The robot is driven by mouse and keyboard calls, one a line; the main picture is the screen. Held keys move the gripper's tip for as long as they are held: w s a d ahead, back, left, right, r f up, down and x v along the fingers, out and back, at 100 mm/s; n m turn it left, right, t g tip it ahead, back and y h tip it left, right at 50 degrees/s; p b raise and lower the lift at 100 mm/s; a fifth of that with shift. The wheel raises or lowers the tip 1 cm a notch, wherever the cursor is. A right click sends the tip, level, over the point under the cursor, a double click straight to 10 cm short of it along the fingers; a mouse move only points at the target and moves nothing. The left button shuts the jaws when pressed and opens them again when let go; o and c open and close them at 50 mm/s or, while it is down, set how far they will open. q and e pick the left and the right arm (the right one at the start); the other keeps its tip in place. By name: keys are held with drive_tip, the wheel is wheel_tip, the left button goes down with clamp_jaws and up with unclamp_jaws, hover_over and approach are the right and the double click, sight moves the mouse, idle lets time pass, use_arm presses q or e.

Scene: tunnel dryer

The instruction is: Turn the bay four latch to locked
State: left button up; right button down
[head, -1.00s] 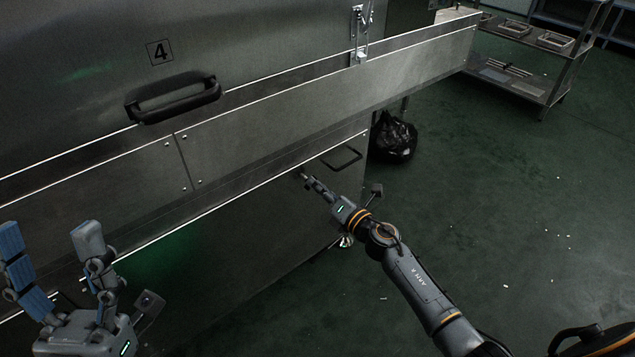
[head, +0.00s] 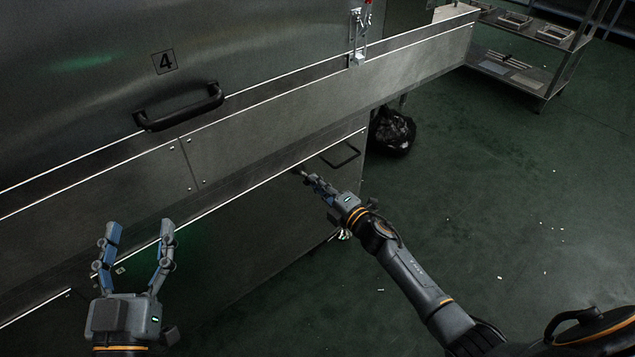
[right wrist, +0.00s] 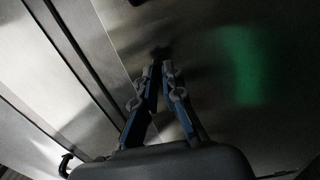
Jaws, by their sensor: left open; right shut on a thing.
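The bay door carries a plate with the number 4 (head: 164,62) and a black bar handle (head: 180,108). A metal toggle latch (head: 357,38) with a red tip sits at the door's right edge, its top cut off by the frame. My right gripper (head: 302,172) is at the lower front panel, shut on a small dark piece. In the right wrist view its fingertips (right wrist: 157,66) meet at a dark, knob-like piece (right wrist: 159,52) on the metal panel. I cannot tell whether that piece is the bay four latch. My left gripper (head: 139,225) is open and empty, in front of the lower panel.
A black loop handle (head: 341,157) is on the lower panel, right of my right gripper. A black rubbish bag (head: 394,132) lies on the floor past the dryer's corner. A steel shelf trolley (head: 512,72) stands at the back right. The green floor on the right is mostly clear.

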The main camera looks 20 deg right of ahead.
idle(0.3)
drive_tip(key=c, duration=1.5)
unclamp_jaws()
drive_tip(key=shift+o, duration=0.2)
drive_tip(key=v, duration=1.2)
